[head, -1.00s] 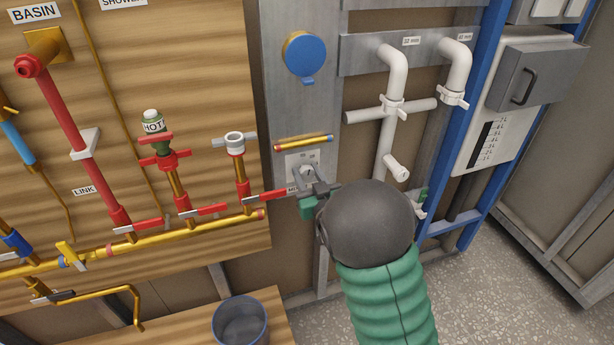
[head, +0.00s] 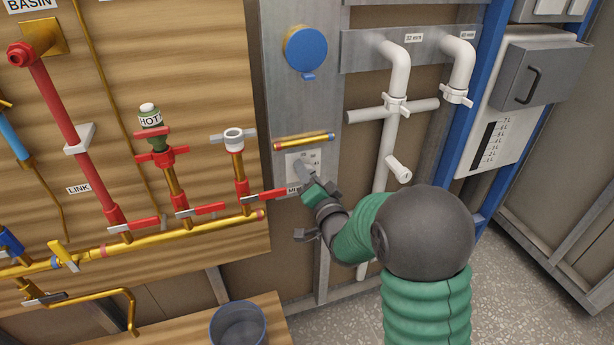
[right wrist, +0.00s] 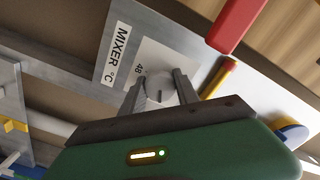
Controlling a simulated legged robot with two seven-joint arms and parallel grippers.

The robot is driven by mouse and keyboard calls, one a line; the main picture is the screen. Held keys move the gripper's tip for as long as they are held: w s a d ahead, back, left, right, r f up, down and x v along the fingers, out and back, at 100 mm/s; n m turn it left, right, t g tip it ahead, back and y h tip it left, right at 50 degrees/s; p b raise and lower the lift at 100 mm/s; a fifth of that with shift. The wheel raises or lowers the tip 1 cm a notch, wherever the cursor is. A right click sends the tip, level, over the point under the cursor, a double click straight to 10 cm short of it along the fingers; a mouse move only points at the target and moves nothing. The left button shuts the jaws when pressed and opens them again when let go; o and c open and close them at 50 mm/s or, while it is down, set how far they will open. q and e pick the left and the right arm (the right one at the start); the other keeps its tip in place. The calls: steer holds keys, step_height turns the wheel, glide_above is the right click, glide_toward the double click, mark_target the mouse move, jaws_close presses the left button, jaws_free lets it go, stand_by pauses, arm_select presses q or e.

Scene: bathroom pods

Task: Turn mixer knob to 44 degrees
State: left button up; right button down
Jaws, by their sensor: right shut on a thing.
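The mixer knob (right wrist: 158,92) is a small grey knob on a white dial plate (right wrist: 150,58). A "MIXER °C" label (right wrist: 121,55) sits beside the plate in the right wrist view. My right gripper (right wrist: 160,88) has its two fingers around the knob, one on each side, shut on it. In the head view my right gripper (head: 303,172) reaches the dial plate (head: 313,160) on the grey metal panel and hides most of the knob. A number that looks like 48 shows on the plate; the exact setting cannot be read. My left gripper is out of view.
A red-and-blue tipped brass bar (head: 304,141) lies just above the dial. A red lever (head: 266,195) is close on its left. A blue round cap (head: 305,49) is higher up. White pipes (head: 387,150) stand to the right.

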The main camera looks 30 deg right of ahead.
steer(key=m, duration=0.3)
steer(key=shift+f+m, duration=0.2)
steer(key=shift+m, duration=0.2)
steer(key=m, duration=0.2)
steer(key=shift+m, duration=0.3)
steer(key=m+p, duration=0.1)
steer(key=m, duration=0.3)
steer(key=shift+s, duration=0.1)
steer(key=shift+m+p, duration=0.4)
steer(key=shift+m, duration=1.1)
steer(key=shift+f, duration=0.1)
steer(key=c, duration=1.2)
jaws_free()
steer(key=o, duration=0.3)
steer(key=shift+r, duration=0.2)
